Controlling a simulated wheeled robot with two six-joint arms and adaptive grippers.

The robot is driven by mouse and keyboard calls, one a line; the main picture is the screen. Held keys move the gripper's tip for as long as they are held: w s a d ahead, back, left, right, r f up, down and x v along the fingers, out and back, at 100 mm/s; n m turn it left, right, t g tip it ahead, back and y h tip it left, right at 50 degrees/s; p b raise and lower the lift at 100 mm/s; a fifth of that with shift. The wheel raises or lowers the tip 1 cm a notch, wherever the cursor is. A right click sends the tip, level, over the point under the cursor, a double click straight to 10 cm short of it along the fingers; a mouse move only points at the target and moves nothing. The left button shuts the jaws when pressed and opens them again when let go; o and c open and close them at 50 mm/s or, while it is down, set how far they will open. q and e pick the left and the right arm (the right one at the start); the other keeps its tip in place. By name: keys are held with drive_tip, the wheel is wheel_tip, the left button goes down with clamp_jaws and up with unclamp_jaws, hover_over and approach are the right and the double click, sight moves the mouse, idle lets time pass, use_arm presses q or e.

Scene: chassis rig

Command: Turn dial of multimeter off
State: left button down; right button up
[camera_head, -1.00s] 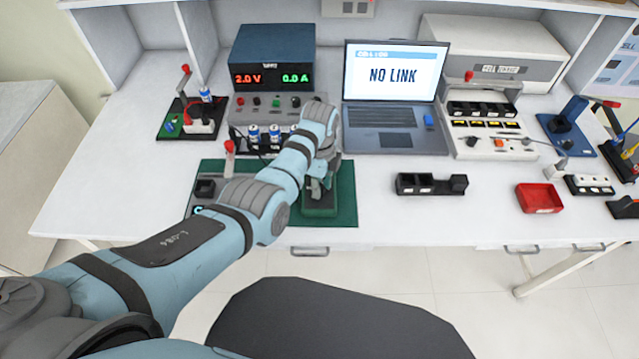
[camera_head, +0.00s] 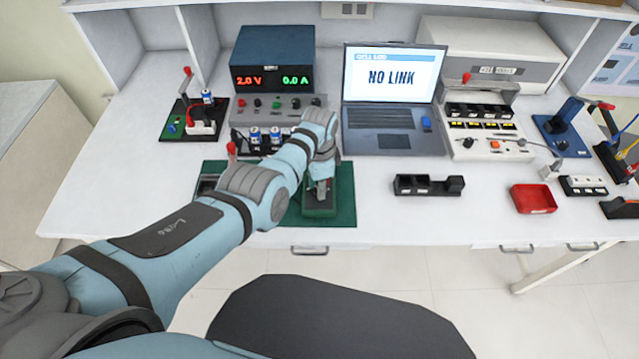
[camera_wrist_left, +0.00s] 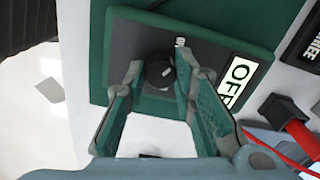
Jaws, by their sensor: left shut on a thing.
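The multimeter (camera_head: 319,209) is a dark-faced meter with a green case, lying on a green mat (camera_head: 346,180) at the front of the bench. In the left wrist view its face (camera_wrist_left: 205,50) shows a round black dial (camera_wrist_left: 159,73) and a lit display (camera_wrist_left: 237,82) with large letters that appear to read OFF, partly cut by the finger. My left gripper (camera_head: 321,188) points down at the meter. In the left wrist view its fingers (camera_wrist_left: 161,78) stand either side of the dial and are shut on it. My right gripper is not in view.
A power supply (camera_head: 272,62) and a laptop (camera_head: 390,88) reading NO LINK stand behind. A black holder (camera_head: 429,186) and a red tray (camera_head: 533,198) lie to the right. In the left wrist view a red plug (camera_wrist_left: 300,136) and cable are near the meter. Bare bench surrounds the black holder.

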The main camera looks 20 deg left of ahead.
use_arm(q)
drive_tip(key=shift+n, duration=0.8)
drive_tip(key=c, duration=1.3)
unclamp_jaws()
wheel_tip(320, 180, up, 12)
drive_tip(key=shift+f, duration=0.1)
